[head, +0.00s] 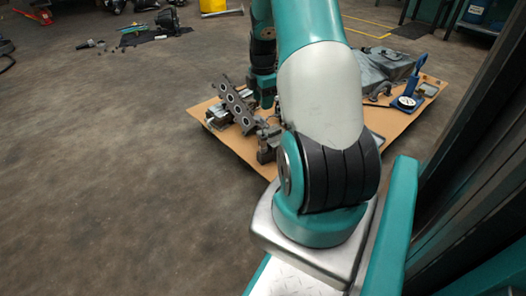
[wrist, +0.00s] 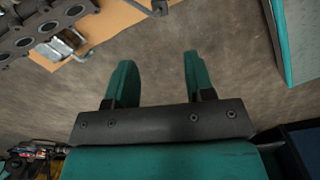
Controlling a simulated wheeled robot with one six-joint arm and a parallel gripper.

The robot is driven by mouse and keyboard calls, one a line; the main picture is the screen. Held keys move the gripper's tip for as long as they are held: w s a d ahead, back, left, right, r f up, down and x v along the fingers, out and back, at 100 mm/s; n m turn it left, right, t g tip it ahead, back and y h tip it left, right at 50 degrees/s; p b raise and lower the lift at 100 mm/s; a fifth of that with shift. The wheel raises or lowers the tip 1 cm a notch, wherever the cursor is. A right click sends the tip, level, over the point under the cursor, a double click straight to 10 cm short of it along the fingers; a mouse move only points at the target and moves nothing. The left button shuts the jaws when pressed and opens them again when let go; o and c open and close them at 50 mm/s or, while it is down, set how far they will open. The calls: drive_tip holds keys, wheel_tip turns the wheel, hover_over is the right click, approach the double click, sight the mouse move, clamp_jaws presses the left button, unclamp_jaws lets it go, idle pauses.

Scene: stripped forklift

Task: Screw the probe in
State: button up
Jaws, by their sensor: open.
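My gripper (wrist: 157,68) shows in the wrist view with its two teal fingers apart and nothing between them. Bare floor lies behind the fingers. A grey metal manifold (wrist: 40,30) with a row of round ports is at the top left of the wrist view, apart from the fingers. In the head view the manifold (head: 236,105) is tilted on metal supports at the left of a tan board. I cannot make out a probe in either view. My arm hides part of the board in the head view.
Dark uprights (head: 480,170) stand close on the right. The floor at the left is clear, with scattered tools farther back.

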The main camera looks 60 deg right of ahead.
sight(263, 135)
wheel_tip(263, 135, down, 17)
drive_tip(key=b, duration=1)
drive_tip(key=shift+f, duration=0.15)
drive_tip(key=shift+c, duration=0.5)
drive_tip(key=c, duration=0.7)
